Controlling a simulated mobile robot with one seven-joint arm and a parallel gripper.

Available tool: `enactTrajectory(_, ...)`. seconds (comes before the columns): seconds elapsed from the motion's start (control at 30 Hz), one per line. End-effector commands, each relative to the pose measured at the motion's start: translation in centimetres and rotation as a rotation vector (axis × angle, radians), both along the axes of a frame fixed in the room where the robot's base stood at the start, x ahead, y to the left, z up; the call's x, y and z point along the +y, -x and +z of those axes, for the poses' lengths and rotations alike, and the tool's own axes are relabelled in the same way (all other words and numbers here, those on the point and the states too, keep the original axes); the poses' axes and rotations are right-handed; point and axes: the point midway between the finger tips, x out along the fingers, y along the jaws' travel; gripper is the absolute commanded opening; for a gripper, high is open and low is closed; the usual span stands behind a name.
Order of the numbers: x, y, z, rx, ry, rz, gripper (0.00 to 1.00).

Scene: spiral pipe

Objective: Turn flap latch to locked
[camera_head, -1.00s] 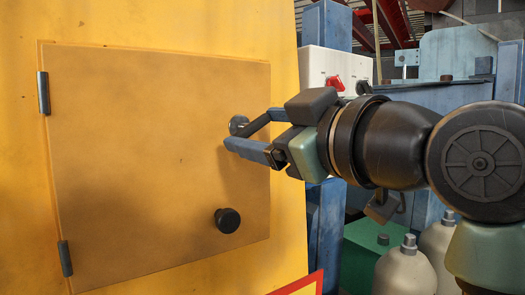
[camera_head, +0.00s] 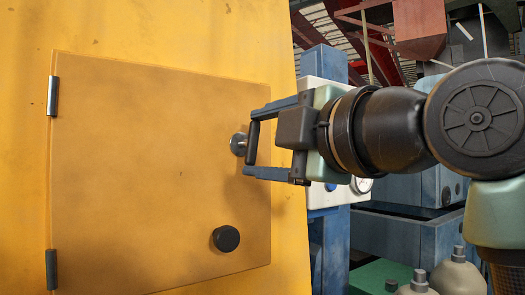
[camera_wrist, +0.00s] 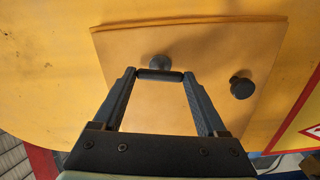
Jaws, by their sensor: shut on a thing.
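The flap (camera_head: 150,170) is a flat orange-yellow door on a yellow housing, with hinges along its left edge, and it looks closed. Its latch (camera_head: 238,144) sits near the right edge, a round metal base with a black bar handle. The bar stands nearly upright in the head view. My gripper (camera_head: 252,142) comes from the right and is shut on the latch bar, with one fingertip at each end. In the wrist view the bar (camera_wrist: 160,75) spans the two fingertips, just in front of the metal base (camera_wrist: 161,61). I see no lock marking.
A black round knob (camera_head: 226,239) sticks out of the flap below the latch. A white box (camera_head: 325,195) on a blue post stands behind my gripper. Pale bottle-like things (camera_head: 455,277) stand at lower right. A red-edged sign (camera_wrist: 300,115) shows in the wrist view.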

Motion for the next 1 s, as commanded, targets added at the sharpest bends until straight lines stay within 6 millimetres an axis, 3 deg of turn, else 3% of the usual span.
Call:
enactTrajectory(0.33,-0.03,-0.01,-0.06,-0.077,0.126,-0.001,0.19)
enactTrajectory(0.9,-0.01,0.00,0.00,-0.094,0.152,-0.001,0.19)
enactTrajectory(0.93,-0.01,0.00,0.00,-0.094,0.152,-0.001,0.78)
enactTrajectory(1.0,-0.01,0.00,0.00,-0.093,0.152,-0.001,0.91)
